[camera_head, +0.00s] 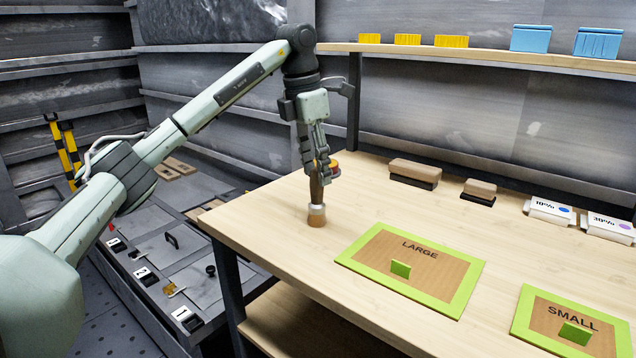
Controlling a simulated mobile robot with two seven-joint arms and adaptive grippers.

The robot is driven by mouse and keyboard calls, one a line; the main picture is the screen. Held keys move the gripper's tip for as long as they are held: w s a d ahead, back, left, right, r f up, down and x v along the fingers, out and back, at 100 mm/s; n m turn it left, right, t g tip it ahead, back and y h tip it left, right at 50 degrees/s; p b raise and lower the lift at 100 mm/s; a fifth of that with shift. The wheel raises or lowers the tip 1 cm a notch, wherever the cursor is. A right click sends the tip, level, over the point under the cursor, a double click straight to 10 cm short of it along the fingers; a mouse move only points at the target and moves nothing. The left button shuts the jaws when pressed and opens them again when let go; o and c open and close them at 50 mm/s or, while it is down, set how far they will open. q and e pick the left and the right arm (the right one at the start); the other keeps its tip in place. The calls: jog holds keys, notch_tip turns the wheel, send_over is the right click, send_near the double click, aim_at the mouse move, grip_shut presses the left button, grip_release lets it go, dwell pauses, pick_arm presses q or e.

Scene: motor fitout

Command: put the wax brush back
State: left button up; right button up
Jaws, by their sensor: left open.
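A round brush (316,212), which looks like the wax brush, stands upright at the left part of the wooden table (290,262). It has a brown handle, a pale metal band and tan bristles facing down. My left gripper (320,172) points straight down over it with open jaws at the handle's top. The fingers partly hide the handle, and I cannot tell whether they touch it. My right gripper is not in view.
Green-edged mats marked LARGE (455,292) and SMALL (522,318) lie at the front, each with a green tab. Two brown blocks with dark undersides (415,170) (480,187) and white boxes (550,211) line the back. A shelf (480,56) runs above. Table between is clear.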

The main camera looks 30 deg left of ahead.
pick_arm(q)
notch_tip(320, 180, up, 3)
jog(key=shift+s+f, duration=0.15)
jog(key=shift+f, duration=0.05)
jog(key=r, duration=0.1)
jog(key=r+p, duration=0.1)
jog(key=r, duration=0.2)
jog(key=shift+s+a, duration=0.2)
jog(key=shift+s, duration=0.1)
jog(key=shift+s+r, duration=0.1)
jog(key=shift+r, duration=0.35)
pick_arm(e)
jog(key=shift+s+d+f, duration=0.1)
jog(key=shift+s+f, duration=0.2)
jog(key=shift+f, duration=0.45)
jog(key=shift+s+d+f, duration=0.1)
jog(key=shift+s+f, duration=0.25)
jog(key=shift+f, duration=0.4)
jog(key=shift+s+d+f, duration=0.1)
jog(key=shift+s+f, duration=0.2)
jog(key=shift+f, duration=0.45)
